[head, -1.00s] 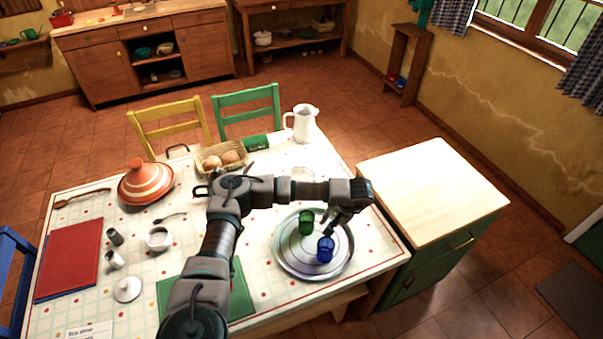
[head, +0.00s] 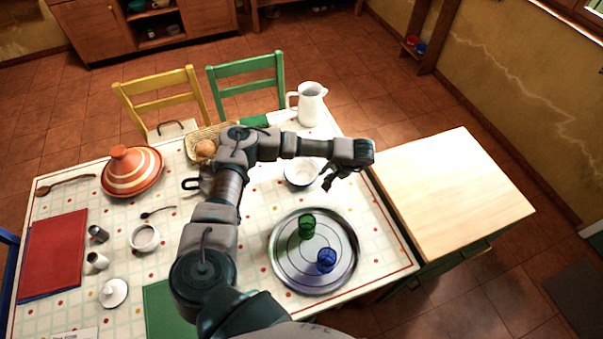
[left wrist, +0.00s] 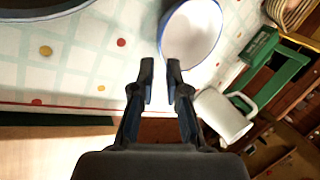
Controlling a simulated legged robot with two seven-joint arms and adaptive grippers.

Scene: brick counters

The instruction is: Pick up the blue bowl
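A white bowl with a blue rim (head: 300,174) stands on the table, behind the round tray, partly hidden by my left arm. It shows at the top of the left wrist view (left wrist: 193,35), just beyond the fingertips. My left gripper (head: 328,180) hangs at the bowl's right side in the head view. In the left wrist view its two fingers (left wrist: 160,68) are apart with nothing between them; whether they touch the rim is unclear. My right gripper is in neither view.
A metal tray (head: 285,272) holds a green glass (head: 307,227) and a blue glass (head: 326,260). A white pitcher (head: 311,104) stands behind the bowl. A bare wooden counter (head: 455,195) is at right. A small blue object (head: 421,48) sits on a far shelf.

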